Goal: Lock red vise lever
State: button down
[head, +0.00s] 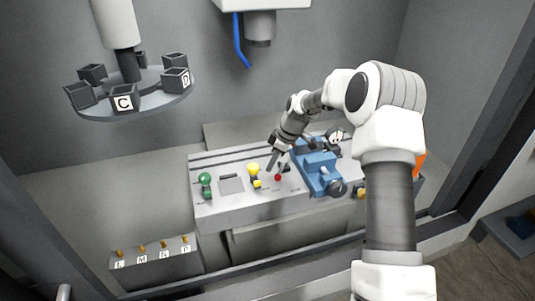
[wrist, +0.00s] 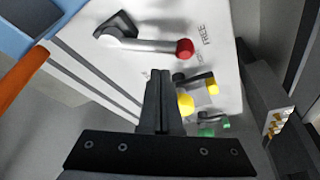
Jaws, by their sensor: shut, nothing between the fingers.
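The red vise lever (wrist: 150,45) is a metal bar with a red ball knob on its right end and a dark pivot at its left, in the wrist view. The knob lies beside a printed label that reads FREE. In the head view the red knob (head: 278,177) sits on the front of the grey bench, left of the blue vise (head: 320,168). My gripper (wrist: 160,75) is shut and empty, its fingertips below the lever in the wrist view and apart from it. In the head view my gripper (head: 272,161) is just above and left of the red knob.
A yellow-knobbed lever (head: 253,170) and a green-knobbed lever (head: 205,181) stand left on the bench (head: 240,211). A carousel with lettered blocks (head: 150,108) hangs at upper left. A lettered box (head: 155,262) stands low at left. An orange bar (wrist: 22,72) crosses the wrist view's left.

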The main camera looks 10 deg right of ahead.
aim_at(281, 172)
jog(key=shift+s+d+f, duration=0.15)
jog(key=shift+s+d, duration=0.2)
jog(key=shift+d, duration=0.35)
jog(key=shift+s+d+n+g+b, duration=0.3)
jog(key=shift+d+n+b, duration=0.2)
jog(key=shift+n, duration=0.6)
jog(key=shift+d+n, duration=0.25)
jog(key=shift+n, duration=0.25)
jog(key=n, duration=0.1)
jog(key=d+n+g, duration=0.1)
jog(key=shift+s+d+n+b, duration=0.1)
jog(key=shift+s+n+b, duration=0.15)
jog(key=shift+n+b, duration=0.1)
jog(key=shift+d, duration=0.45)
